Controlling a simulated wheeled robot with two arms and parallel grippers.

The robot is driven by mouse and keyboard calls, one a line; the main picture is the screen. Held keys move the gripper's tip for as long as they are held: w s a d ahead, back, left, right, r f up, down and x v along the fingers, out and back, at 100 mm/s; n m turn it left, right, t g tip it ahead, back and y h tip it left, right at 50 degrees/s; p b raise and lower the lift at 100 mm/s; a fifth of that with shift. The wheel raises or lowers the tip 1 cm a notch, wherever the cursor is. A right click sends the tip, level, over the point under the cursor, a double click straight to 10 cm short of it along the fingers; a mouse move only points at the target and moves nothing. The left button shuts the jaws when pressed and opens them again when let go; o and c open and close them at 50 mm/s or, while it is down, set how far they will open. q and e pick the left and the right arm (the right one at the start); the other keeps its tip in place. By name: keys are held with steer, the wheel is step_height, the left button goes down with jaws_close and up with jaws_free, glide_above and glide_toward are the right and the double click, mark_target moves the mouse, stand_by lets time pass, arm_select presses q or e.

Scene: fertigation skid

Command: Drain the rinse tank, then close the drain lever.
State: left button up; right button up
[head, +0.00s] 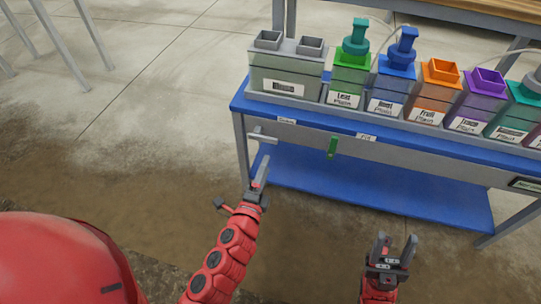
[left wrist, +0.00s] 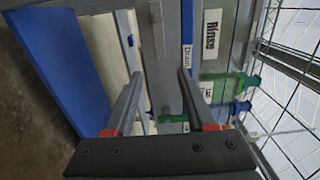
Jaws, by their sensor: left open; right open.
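The rinse tank (head: 285,70) is the grey box with two square necks at the left end of the bench; its label shows in the left wrist view (left wrist: 212,30). I cannot tell its liquid level. Below it, under the drain label (head: 287,120), a grey drain lever (head: 262,138) lies roughly level along the bench front; it also shows in the left wrist view (left wrist: 157,28). My left gripper (head: 261,170) is open and empty, just below and in front of the lever, apart from it. My right gripper (head: 393,245) is open and empty, lower right.
A green lever (head: 333,147) hangs down under the fill label (head: 366,137). Several coloured, labelled tanks, such as the green one (head: 347,80), stand along the blue bench top. A blue lower shelf (head: 370,195) lies below.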

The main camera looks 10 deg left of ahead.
arm_select(q)
steer(key=s+b, duration=0.1)
steer(key=s, duration=0.5)
steer(key=shift+s, duration=0.2)
steer(key=shift+a, duration=0.1)
stand_by(7.1)
